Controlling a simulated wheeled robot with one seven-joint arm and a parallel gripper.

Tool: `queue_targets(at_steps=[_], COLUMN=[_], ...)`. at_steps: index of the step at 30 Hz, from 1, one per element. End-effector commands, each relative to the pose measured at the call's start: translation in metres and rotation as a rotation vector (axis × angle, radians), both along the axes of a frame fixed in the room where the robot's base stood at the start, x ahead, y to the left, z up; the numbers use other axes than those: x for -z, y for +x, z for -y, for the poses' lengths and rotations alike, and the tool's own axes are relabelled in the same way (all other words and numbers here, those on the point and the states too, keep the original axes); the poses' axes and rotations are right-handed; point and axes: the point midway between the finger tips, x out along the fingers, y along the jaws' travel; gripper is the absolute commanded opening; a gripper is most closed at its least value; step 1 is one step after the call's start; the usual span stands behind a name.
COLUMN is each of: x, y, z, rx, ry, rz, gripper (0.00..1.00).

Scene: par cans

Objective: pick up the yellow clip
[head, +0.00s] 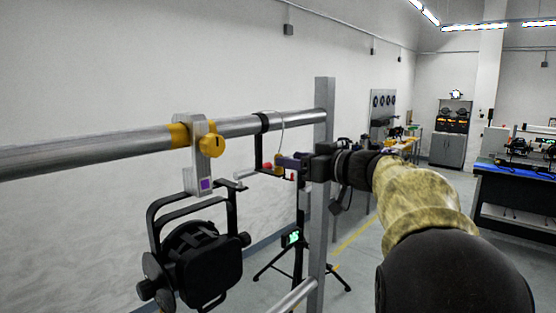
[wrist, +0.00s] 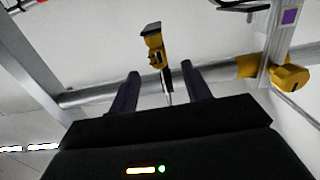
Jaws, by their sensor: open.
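The yellow clip (wrist: 155,45) shows in the wrist view as a small yellow piece with a dark top edge and a thin grey stem below it. It lies in line with the gap between my two dark fingers, mostly just past their tips. My gripper (wrist: 161,70) is open, with a finger on each side of the stem and no visible contact. In the head view my gripper (head: 284,160) points left below the bar, and a small yellow patch (head: 278,170) beside its tips seems to be the clip, partly hidden.
A metal bar (head: 95,147) runs to an upright post (head: 324,105) beside my arm. A silver clamp with a yellow knob (head: 211,146) holds a black par can (head: 201,262). A black bracket (head: 258,150) hangs close to my gripper. A black stand (head: 299,225) is below.

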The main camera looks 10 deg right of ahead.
Motion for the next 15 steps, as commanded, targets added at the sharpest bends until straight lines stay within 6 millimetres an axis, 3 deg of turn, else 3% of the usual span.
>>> queue_targets(at_steps=[15], x=[0.004], y=[0.042], z=[-0.030], rx=[-0.001], ry=[0.001], rz=[-0.001], gripper=[0.48])
